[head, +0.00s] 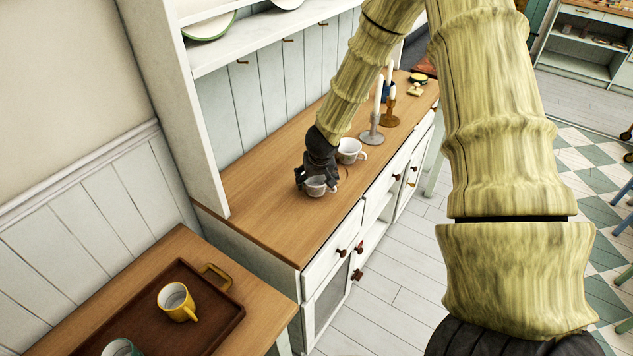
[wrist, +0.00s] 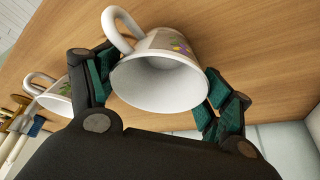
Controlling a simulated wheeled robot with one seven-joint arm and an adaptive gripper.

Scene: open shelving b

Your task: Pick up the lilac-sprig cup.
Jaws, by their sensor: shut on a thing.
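A white cup with a purple and green sprig pattern (wrist: 160,65) sits between the two fingers of my gripper (wrist: 155,95) in the wrist view. The fingers are shut on it from either side, and its handle points to the upper left. In the head view the cup (head: 316,187) is at the wooden top of the white dresser, partly covered by my gripper (head: 317,180). I cannot tell whether its base touches the wood.
A second white cup (head: 350,151) stands close behind, beside a grey candlestick (head: 372,135) and a brown candlestick (head: 388,110). A tray (head: 228,318) with a yellow mug (head: 177,302) is at the lower left. The dresser top (head: 262,205) is clear at its near left end.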

